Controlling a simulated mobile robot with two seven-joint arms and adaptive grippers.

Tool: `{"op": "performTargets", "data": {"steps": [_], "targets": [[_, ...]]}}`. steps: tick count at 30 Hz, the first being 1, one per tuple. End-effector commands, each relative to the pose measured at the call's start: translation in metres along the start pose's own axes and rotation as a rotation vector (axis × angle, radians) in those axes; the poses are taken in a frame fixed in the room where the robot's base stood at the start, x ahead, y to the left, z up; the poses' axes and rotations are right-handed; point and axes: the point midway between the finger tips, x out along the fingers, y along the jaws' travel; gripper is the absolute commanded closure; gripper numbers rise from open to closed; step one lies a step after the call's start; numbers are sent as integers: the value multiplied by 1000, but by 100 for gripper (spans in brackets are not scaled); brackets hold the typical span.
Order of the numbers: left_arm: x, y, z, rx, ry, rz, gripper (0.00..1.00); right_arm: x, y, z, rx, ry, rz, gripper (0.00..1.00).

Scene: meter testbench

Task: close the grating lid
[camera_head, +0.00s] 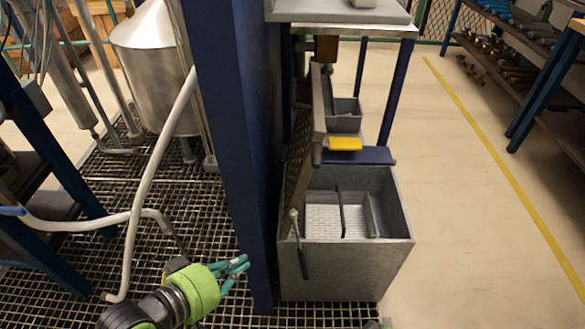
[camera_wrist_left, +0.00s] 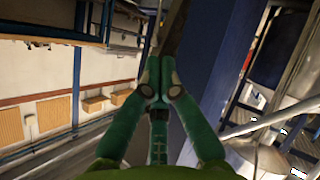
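The grating lid (camera_head: 301,185) stands open and steeply upright along the left side of a grey metal bin (camera_head: 345,268). A thin rod with a pale knob (camera_head: 299,245) shows at the bin's front left corner. The bin's top is uncovered, and its inner compartments show. My left gripper (camera_head: 245,263) is low in front of the blue post, left of the bin and apart from the lid. In the left wrist view its green fingers (camera_wrist_left: 157,85) meet at the tips with nothing seen between them. A small green bit at the head view's bottom edge may be my right gripper (camera_head: 385,323).
A thick blue post (camera_head: 232,130) stands between the left-hand equipment and the bin. A steel tank (camera_head: 155,60) and pale hoses (camera_head: 140,215) stand on the floor grating at left. A yellow block (camera_head: 345,144) is behind the bin. The floor right of the bin is clear.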

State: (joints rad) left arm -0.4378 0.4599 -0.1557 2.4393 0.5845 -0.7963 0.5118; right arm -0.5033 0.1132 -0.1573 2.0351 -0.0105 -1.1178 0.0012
Motion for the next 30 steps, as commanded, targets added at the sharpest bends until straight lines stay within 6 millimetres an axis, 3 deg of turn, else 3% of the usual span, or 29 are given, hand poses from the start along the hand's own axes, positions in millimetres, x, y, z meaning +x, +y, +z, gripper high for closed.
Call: {"op": "performTargets", "data": {"steps": [1, 6, 9, 12, 20, 30], "targets": [[-7, 17, -20, -71, 18, 68, 100, 5, 0, 9, 1, -32, -2, 59], [-29, 62, -77, -417, 55, 307, 100, 34, -1, 51, 4, -127, -6, 59], [-42, 76, -106, -599, 59, 405, 100, 45, -1, 74, 6, -170, -8, 59], [-49, 82, -122, -713, 59, 458, 100, 52, -2, 87, 7, -193, -9, 59], [-39, 90, -134, -767, 66, 487, 100, 59, -1, 94, 5, -192, -8, 59], [19, 118, -149, -764, 63, 490, 100, 68, 1, 93, -2, -153, -5, 59]]}}
